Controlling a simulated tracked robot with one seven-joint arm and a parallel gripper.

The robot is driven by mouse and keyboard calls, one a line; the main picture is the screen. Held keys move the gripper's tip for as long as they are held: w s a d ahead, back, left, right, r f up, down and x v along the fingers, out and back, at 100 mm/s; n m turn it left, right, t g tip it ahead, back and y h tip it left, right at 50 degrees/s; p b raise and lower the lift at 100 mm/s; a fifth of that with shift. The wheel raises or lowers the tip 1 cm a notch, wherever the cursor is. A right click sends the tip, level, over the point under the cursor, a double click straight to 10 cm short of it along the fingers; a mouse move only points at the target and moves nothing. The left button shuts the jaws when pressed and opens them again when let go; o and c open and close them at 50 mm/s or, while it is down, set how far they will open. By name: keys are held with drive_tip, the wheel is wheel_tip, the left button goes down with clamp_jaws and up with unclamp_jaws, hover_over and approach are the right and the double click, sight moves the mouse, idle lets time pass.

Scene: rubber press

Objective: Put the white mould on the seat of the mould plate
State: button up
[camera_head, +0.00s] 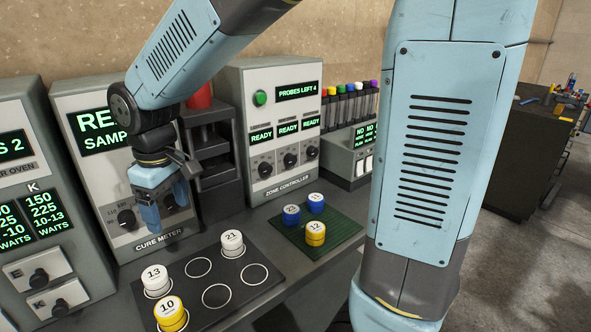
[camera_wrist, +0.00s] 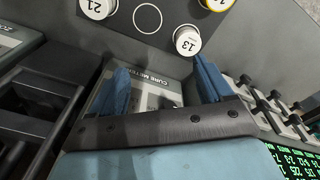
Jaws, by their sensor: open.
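Two white moulds stand upright on a dark plate (camera_head: 232,284) with white ring-marked seats: mould 13 (camera_head: 156,284) at the left and mould 21 (camera_head: 232,245) at the back right. They also show in the wrist view, 21 (camera_wrist: 97,8) at top left and 13 (camera_wrist: 187,42) right of centre. Three rings are empty, one (camera_head: 198,267) lying between the two white moulds. A yellow mould 10 (camera_head: 171,315) stands at the plate's front left. My gripper (camera_head: 166,207) is open and empty, raised in front of the cure meter, behind and above the plate, touching no mould.
The cure meter (camera_head: 85,160) and the zone controller (camera_head: 272,92) stand at the back. A dark press-like stand (camera_head: 212,155) is between them. A green mat (camera_head: 338,232) at right holds a yellow mould 12 (camera_head: 315,234) and two blue moulds (camera_head: 291,215). An oven panel (camera_head: 30,215) is at left.

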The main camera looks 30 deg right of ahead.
drive_tip(key=s+d+r+m+t, duration=0.1)
drive_tip(key=s+d+r+m, duration=0.1)
drive_tip(key=d, duration=0.6)
drive_tip(key=s+d+r+m+t, duration=0.2)
drive_tip(key=s+d+r+m, duration=0.1)
drive_tip(key=d, duration=0.4)
drive_tip(key=s+d+r+m+t, duration=0.1)
drive_tip(key=s+d+r+m, duration=0.2)
drive_tip(key=s+d, duration=0.3)
drive_tip(key=d+m, duration=0.1)
drive_tip(key=d, duration=0.1)
drive_tip(key=shift+s+d+r+m+t, duration=0.2)
drive_tip(key=shift+s+d+m+t, duration=0.05)
drive_tip(key=shift+d+m+t, duration=0.1)
